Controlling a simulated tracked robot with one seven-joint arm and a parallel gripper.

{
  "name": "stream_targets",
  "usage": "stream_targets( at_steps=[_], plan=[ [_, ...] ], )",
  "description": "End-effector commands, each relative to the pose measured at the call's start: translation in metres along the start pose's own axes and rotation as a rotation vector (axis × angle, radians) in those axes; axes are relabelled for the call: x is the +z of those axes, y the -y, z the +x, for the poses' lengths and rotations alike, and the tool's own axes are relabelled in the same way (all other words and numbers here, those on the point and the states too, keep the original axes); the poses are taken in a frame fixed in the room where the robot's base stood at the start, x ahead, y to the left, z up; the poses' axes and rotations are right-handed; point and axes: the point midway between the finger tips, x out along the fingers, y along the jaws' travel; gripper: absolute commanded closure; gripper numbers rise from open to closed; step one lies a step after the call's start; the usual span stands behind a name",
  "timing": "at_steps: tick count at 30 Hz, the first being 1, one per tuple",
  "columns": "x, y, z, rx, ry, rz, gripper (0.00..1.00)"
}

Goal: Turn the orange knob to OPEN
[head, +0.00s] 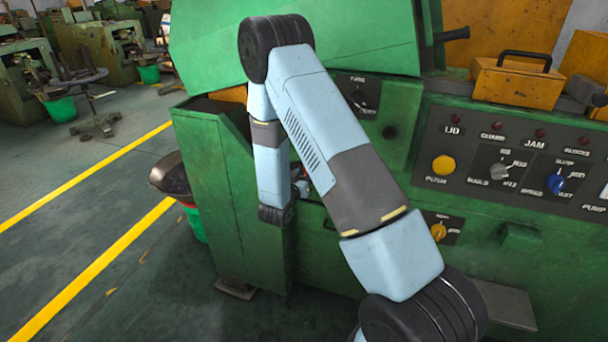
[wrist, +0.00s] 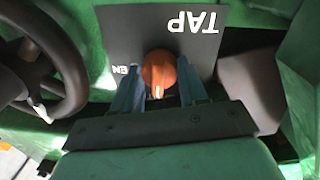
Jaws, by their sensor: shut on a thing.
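The orange knob (wrist: 158,69) sits on a dark plate (wrist: 232,62) in the wrist view. The plate reads TAP, upside down, and the letters EN show left of the knob; the rest of that word is hidden by a finger. A white mark on the knob points toward the bottom of the picture. My gripper (wrist: 157,82) is shut on the knob, with one bluish finger on each side.
A dark handwheel (wrist: 76,75) stands left of the plate in the wrist view. In the head view, a control panel (head: 470,190) with several knobs is at the right, with a small yellow knob (head: 438,231) below it. Open floor (head: 90,215) lies left.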

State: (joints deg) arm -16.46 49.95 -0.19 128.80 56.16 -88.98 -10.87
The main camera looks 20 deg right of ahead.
Motion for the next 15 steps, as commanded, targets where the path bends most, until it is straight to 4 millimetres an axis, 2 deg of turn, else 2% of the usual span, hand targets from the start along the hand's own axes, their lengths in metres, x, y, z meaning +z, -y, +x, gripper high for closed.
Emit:
stream_targets(
  at_steps=[15],
  plan=[
    [-0.0017,0.0023,0.0006,-0.013,0.028,0.411,0.88]
  ],
)
